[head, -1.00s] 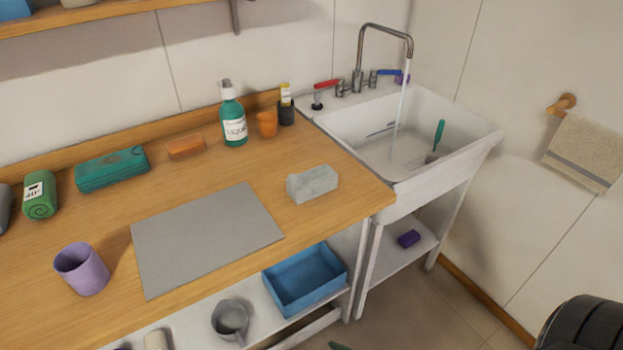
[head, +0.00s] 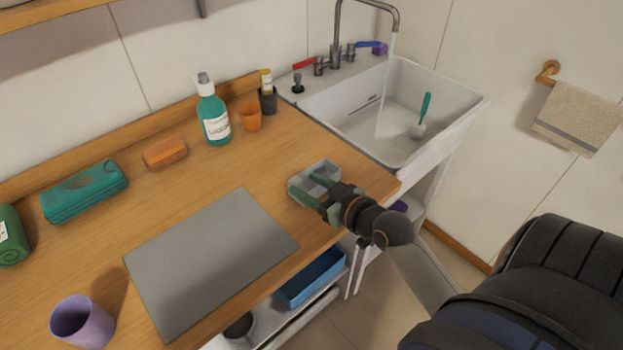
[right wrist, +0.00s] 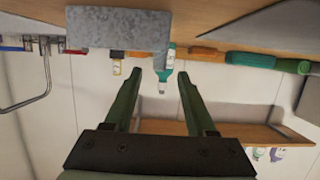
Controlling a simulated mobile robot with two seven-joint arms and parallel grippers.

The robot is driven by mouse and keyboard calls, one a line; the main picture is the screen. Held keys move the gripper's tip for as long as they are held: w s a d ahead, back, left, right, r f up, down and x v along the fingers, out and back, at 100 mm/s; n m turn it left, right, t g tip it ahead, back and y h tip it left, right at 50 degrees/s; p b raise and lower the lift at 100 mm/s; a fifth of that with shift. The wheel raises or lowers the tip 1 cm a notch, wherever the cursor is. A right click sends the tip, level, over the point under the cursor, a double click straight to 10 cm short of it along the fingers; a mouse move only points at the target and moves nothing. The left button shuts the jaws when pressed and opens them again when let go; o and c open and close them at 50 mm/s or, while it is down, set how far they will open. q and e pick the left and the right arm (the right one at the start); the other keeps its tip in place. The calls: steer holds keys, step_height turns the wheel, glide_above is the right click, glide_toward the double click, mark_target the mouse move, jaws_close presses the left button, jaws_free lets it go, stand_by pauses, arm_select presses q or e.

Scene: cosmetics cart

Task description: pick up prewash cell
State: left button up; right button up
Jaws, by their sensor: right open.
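A mottled grey block-like box (head: 301,190), which I take to be the prewash cell, stands on the wooden counter right of the grey mat. Its top looks recessed, partly hidden by my right gripper (head: 325,196). That gripper reaches in from the right and overlaps the box's front right side in the head view. In the right wrist view the picture is upside down. The gripper (right wrist: 157,78) has its green fingers spread and empty, and the grey box (right wrist: 110,28) shows beyond and left of the fingertips. I cannot tell whether they touch. My left gripper is not in view.
The grey mat (head: 210,262) lies left of the box. A teal soap bottle (head: 214,118), orange cup (head: 250,118) and dark holder (head: 268,102) stand behind it. The sink (head: 440,135) with running water is to the right. A purple cup (head: 82,322) stands front left.

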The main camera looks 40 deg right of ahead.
mark_target(294, 178)
steer(key=shift+p+x, duration=0.3)
steer(key=shift+x, duration=3.45)
steer(key=shift+d, duration=0.1)
steer(key=shift+s, duration=0.1)
steer(key=shift+c, duration=0.2)
jaws_close()
